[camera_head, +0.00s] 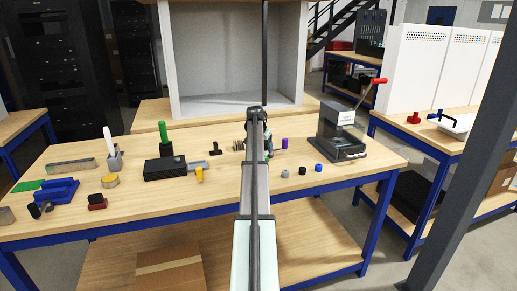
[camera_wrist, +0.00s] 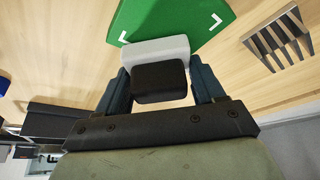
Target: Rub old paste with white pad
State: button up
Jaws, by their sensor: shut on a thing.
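In the wrist view, my gripper (camera_wrist: 161,87) is shut on a block with a black back and a white pad (camera_wrist: 154,49) on its far side. The pad's far edge overlaps a green board (camera_wrist: 178,19) with white corner marks; I cannot tell whether it touches the board. No paste is visible; the pad and gripper cover part of the board. In the head view, my arm reaches over the middle of the table and hides the gripper's fingers and the pad.
A grey finned piece (camera_wrist: 279,41) lies right of the board in the wrist view. On the wooden table (camera_head: 130,222) stand a black box (camera_head: 164,170), a blue fixture (camera_head: 56,190) and a press with a red handle (camera_head: 343,130). The table's front middle is mostly clear.

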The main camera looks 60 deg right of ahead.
jog(key=shift+w+a+f, duration=0.2)
jog(key=shift+w+a, duration=0.05)
jog(key=shift+a, duration=0.1)
jog(key=shift+w+a, duration=2.15)
jog(key=shift+w, duration=0.05)
notch_tip(320, 180, up, 8)
jog(key=shift+r, duration=0.2)
jog(key=shift+s+d, duration=0.1)
